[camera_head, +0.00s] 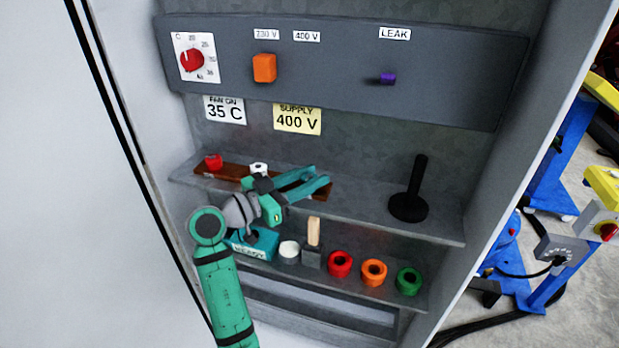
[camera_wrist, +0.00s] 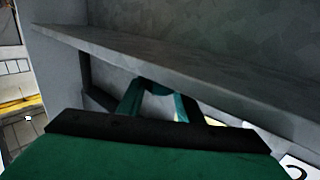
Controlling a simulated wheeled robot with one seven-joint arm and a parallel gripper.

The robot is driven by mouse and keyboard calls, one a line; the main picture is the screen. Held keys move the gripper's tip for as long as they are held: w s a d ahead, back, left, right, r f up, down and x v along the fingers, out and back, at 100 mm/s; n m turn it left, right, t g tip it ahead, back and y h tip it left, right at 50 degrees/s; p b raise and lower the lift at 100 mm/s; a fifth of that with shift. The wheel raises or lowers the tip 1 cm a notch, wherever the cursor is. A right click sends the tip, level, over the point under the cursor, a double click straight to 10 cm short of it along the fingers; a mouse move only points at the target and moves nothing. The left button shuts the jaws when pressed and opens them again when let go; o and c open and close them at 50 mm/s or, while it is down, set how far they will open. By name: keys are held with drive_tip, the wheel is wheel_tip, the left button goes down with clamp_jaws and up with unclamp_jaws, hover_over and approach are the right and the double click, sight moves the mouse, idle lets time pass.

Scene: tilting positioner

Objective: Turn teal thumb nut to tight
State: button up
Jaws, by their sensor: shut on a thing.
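My gripper (camera_head: 318,178) reaches in over the upper shelf from the left, at the right end of a brown board (camera_head: 233,172). Its two teal fingers come together at their tips, which also show in the wrist view (camera_wrist: 157,90) beyond the dark palm. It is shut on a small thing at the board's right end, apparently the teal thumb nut. The nut is hidden by the like-coloured fingers, so its turn position cannot be told. A red nut (camera_head: 213,161) stands at the board's left end, and a white one (camera_head: 258,168) stands near its middle.
A black post on a round base (camera_head: 408,208) stands on the upper shelf (camera_head: 365,217) at right. The lower shelf holds a teal box (camera_head: 262,240), a wooden-handled block (camera_head: 313,232) and red, orange and green rings (camera_head: 374,272). A control panel (camera_head: 340,75) is above.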

drive_tip(key=o, duration=1)
drive_tip(key=shift+o, duration=0.2)
drive_tip(key=v, duration=1)
drive_tip(key=shift+s+a, duration=0.15)
drive_tip(key=shift+a, duration=0.05)
drive_tip(key=shift+a, duration=0.1)
